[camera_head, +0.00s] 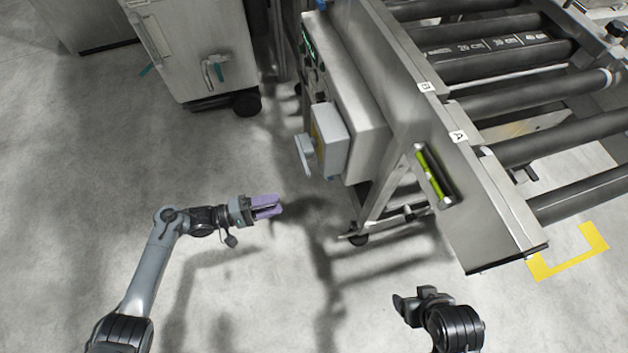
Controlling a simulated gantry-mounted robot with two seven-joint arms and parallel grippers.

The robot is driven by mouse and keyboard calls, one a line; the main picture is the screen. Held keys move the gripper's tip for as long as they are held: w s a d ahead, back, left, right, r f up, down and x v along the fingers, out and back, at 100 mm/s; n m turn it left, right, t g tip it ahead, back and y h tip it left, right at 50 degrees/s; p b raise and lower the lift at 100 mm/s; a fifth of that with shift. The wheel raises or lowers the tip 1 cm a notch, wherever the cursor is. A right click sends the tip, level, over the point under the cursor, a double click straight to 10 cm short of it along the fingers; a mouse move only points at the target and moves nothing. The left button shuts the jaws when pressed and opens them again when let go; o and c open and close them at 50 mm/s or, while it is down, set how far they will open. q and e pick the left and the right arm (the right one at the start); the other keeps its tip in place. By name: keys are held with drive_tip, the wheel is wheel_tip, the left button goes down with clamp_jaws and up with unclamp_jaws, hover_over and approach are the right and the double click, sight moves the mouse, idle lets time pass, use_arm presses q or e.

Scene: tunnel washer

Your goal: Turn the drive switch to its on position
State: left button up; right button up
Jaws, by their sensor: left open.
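A grey switch box (331,140) is mounted on the side of the steel roller machine, near the picture's middle. A light grey lever handle (304,155) sticks out from its left face; it looks like the drive switch, but its on and off markings are not readable. My left gripper (280,206) has purple fingers and is open and empty. It is below and to the left of the handle in the picture, apart from it. My right arm's dark end (425,303) shows at the bottom, right of centre; its fingers are not clear.
A control panel (312,48) with small buttons is above the switch box. The roller conveyor (540,90) fills the upper right. A steel cabinet (190,45) on casters stands at the upper left. The floor around my left gripper is clear.

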sight(303, 161)
use_arm(q)
drive_tip(key=w+a+r+m, duration=0.2)
drive_tip(key=w+r, duration=0.5)
drive_tip(key=r, duration=0.1)
drive_tip(key=shift+n, duration=0.3)
drive_tip(key=b+x, duration=0.1)
drive_tip(key=x, duration=0.2)
drive_tip(key=b+x, duration=0.1)
drive_tip(key=x, duration=0.3)
drive_tip(key=b+x, duration=0.1)
drive_tip(key=x, duration=0.2)
drive_tip(key=shift+s+d, duration=0.2)
drive_tip(key=shift+d, duration=0.25)
drive_tip(key=shift+w+r, duration=0.1)
use_arm(e)
drive_tip(key=f, duration=0.2)
drive_tip(key=shift+w+a+f, duration=0.4)
use_arm(q)
drive_tip(key=shift+c, duration=0.5)
use_arm(e)
drive_tip(key=shift+a, duration=0.1)
use_arm(q)
clamp_jaws()
